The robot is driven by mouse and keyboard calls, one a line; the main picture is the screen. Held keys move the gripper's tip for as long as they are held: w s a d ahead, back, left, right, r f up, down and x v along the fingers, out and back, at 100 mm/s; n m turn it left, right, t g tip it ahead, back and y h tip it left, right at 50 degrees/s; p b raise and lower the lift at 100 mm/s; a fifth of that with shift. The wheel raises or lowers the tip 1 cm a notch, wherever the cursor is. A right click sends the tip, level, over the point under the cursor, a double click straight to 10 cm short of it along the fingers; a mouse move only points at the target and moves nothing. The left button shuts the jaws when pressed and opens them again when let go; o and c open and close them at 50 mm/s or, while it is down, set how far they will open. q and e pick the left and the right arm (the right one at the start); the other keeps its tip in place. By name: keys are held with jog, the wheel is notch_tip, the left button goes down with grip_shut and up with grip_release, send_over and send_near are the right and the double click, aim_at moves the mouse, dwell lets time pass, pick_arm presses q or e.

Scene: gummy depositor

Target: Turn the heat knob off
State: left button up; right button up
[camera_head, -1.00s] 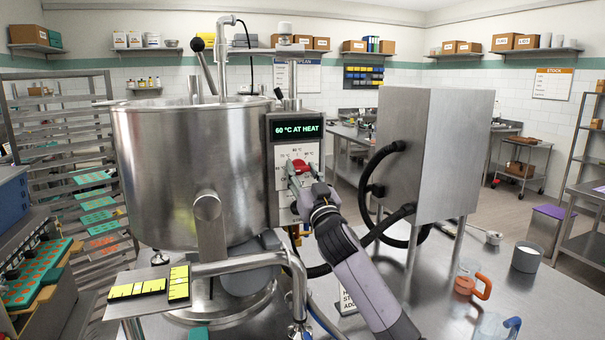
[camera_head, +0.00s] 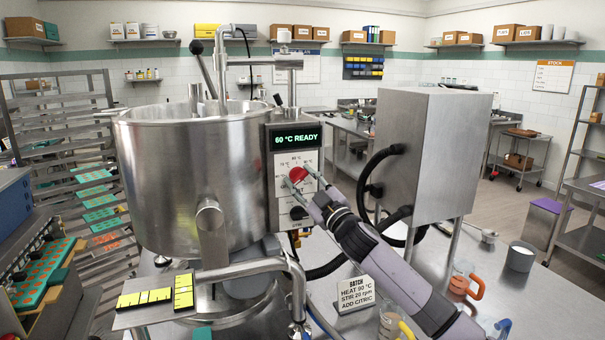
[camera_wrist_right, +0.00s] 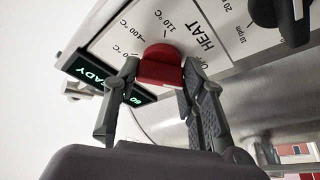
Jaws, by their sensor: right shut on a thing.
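The red heat knob (camera_head: 297,174) sits on the white dial plate of the control box on the kettle (camera_head: 190,180). My right gripper (camera_head: 299,178) is shut on it, one finger on each side. In the right wrist view the red knob (camera_wrist_right: 160,66) is between the fingertips (camera_wrist_right: 158,72). The word HEAT and marks for 100 °C and 110 °C show around it. The lettering beside the right finger is partly hidden. The display (camera_head: 295,138) reads "60 °C READY". My left gripper is not in view.
A black knob (camera_head: 298,212) sits below the red one, close to my gripper. Black hoses (camera_head: 378,160) and a steel cabinet (camera_head: 430,150) stand to the right. A batch sign (camera_head: 358,301) and an orange-handled jug (camera_head: 465,284) stand on the table.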

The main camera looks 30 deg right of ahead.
jog(key=shift+n+y+p, duration=0.6)
jog(key=shift+n+p, duration=0.05)
jog(key=shift+n, duration=0.55)
jog(key=shift+g, duration=0.3)
jog(key=o, duration=1.2)
jog(key=shift+c, duration=0.2)
jog(key=shift+s, duration=0.1)
jog(key=shift+s+f, duration=0.2)
jog(key=shift+s, duration=0.25)
jog(key=v, duration=1.1)
